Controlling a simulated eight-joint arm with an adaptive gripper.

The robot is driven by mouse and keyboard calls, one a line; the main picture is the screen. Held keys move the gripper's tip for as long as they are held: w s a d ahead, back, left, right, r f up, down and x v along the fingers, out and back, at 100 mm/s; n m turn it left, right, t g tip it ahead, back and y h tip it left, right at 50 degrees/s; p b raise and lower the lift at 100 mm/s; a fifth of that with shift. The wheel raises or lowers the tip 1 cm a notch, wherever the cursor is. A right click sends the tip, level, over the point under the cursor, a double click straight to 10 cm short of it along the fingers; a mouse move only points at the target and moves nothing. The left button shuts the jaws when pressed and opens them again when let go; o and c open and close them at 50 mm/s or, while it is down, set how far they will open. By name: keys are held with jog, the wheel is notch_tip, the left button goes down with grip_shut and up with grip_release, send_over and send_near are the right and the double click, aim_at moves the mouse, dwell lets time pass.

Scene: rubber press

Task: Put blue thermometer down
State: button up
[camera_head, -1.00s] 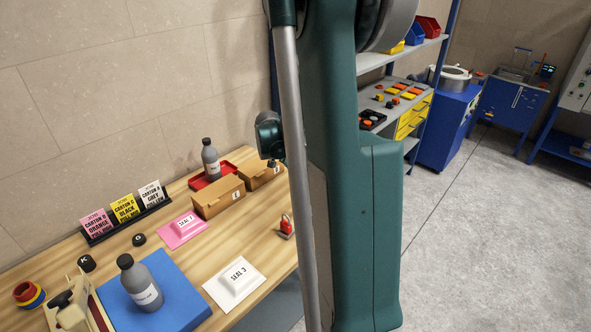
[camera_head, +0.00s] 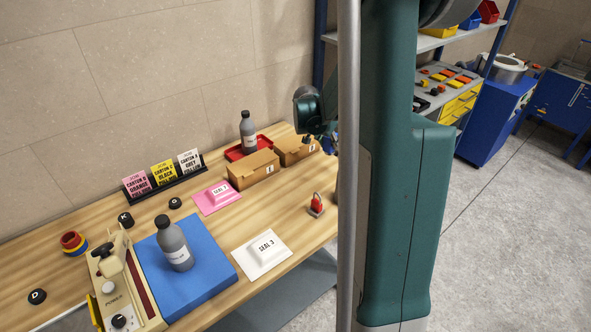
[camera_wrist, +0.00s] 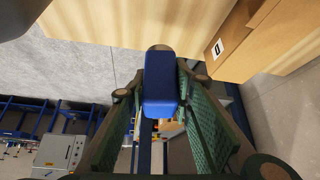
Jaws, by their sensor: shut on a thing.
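The blue thermometer (camera_wrist: 160,95) is a small, rounded blue block between my fingers in the wrist view. My gripper (camera_wrist: 160,82) is shut on it, with a green pad on each side. In the head view my gripper (camera_head: 326,138) hangs at the far right end of the wooden table (camera_head: 140,210), beside the right brown carton (camera_head: 299,153). A small bit of blue shows at its tip, partly hidden by my arm. Whether the thermometer touches the table is not clear.
Another brown carton (camera_head: 252,173) and a grey bottle (camera_head: 248,132) on a red tray (camera_head: 235,154) stand nearby. A red padlock-like item (camera_head: 317,205) is in front. A white SEAL 3 pad (camera_head: 262,252) and blue mat (camera_head: 205,292) lie nearer. Bare wood shows between.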

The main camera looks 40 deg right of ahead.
jog(key=w+a+m+p, duration=0.1)
jog(key=w+a, duration=0.1)
jog(key=a, duration=0.9)
jog(key=w+a+m+g, duration=0.1)
jog(key=w+a, duration=0.2)
jog(key=a, duration=0.9)
jog(key=shift+w+a+r+p, duration=0.15)
jog(key=shift+w+p, duration=0.2)
jog(key=shift+p, duration=0.05)
jog(key=shift+f, duration=2.9)
jog(key=shift+f, duration=0.15)
jog(key=shift+f, duration=1.95)
jog(key=shift+f+b, duration=0.15)
jog(key=shift+b, duration=0.2)
